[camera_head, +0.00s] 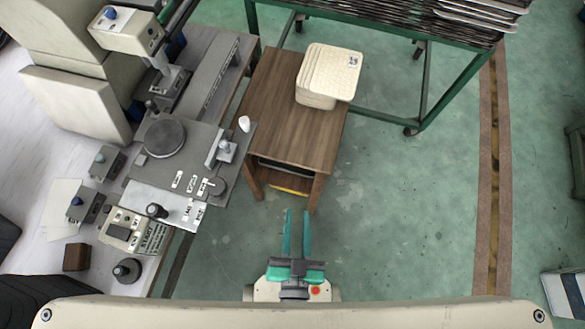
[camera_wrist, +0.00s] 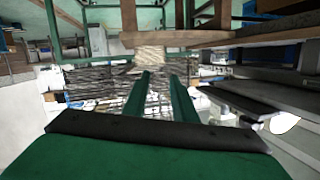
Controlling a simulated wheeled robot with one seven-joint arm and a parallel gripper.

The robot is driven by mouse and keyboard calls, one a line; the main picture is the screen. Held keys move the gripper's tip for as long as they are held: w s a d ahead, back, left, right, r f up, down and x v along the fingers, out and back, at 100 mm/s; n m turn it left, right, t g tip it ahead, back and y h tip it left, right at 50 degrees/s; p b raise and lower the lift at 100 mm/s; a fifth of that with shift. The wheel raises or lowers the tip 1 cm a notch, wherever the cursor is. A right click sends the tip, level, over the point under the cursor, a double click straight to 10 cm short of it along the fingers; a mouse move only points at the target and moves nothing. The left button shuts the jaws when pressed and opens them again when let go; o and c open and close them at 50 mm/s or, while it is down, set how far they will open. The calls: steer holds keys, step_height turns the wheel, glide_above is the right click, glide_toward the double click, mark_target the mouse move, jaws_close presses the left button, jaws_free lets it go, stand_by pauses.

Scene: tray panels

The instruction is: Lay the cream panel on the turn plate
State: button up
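Cream panels (camera_head: 332,68) lie in a neat stack on the far right part of a wooden cabinet, with a small dark mark on the top one. The stack's edge also shows in the wrist view (camera_wrist: 152,53), beyond my fingertips. The turn plate (camera_head: 164,137) looks to be the round grey disc on the machine at the left, and it is bare. My gripper (camera_head: 296,212) is in front of the cabinet, apart from both. Its two green fingers (camera_wrist: 160,76) stand apart with nothing between them, so it is open and empty.
The wooden cabinet (camera_head: 283,125) has a bare top left of and in front of the stack. A green rack (camera_head: 430,105) with metal trays stands behind it. The machine (camera_head: 125,190) carries knobs and a raised head (camera_head: 128,32).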

steer(key=s+n, duration=0.1)
steer(key=s+r+n, duration=0.1)
steer(key=s+a+r, duration=0.1)
steer(key=shift+s+n+y, duration=0.3)
steer(key=shift+n+y, duration=0.1)
steer(key=shift+s+a, duration=0.1)
stand_by(0.5)
stand_by(0.4)
steer(key=c, duration=0.4)
steer(key=shift+o, duration=0.2)
